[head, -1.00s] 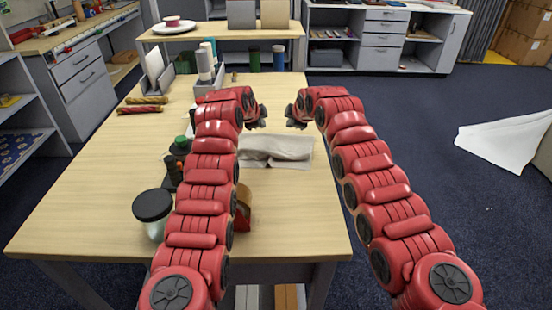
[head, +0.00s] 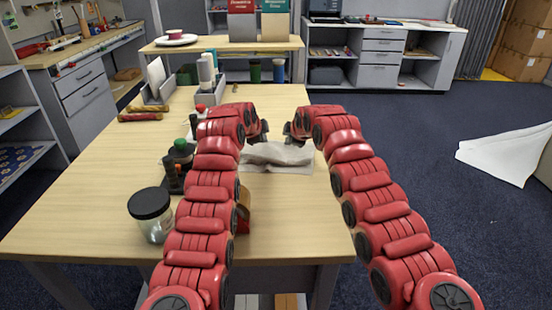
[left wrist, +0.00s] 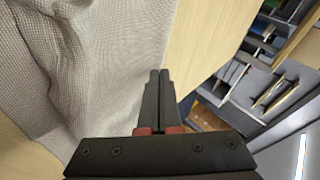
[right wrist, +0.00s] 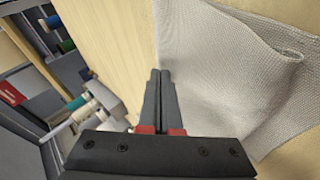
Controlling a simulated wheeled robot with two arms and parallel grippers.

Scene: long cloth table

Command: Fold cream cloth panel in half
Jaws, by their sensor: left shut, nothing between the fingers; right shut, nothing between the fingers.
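The cream cloth panel (head: 285,158) lies on the wooden table between my two forearms, with a layered edge and some wrinkles; my left arm covers part of its left side. It looks doubled over, with a raised fold in the right wrist view (right wrist: 225,75). It also fills the left part of the left wrist view (left wrist: 95,45). My left gripper (head: 263,133) and right gripper (head: 291,134) are just beyond the cloth's far edge, facing each other with a gap between. Both are shut and empty, as their closed fingers show in the left wrist view (left wrist: 160,75) and right wrist view (right wrist: 160,75).
A black-lidded jar (head: 150,213), a green-capped bottle (head: 181,150) and other bottles stand left of my left arm. Rolled red and tan items (head: 141,112) lie farther left. Table right of the cloth is narrow. A white sheet (head: 505,155) lies on the floor at right.

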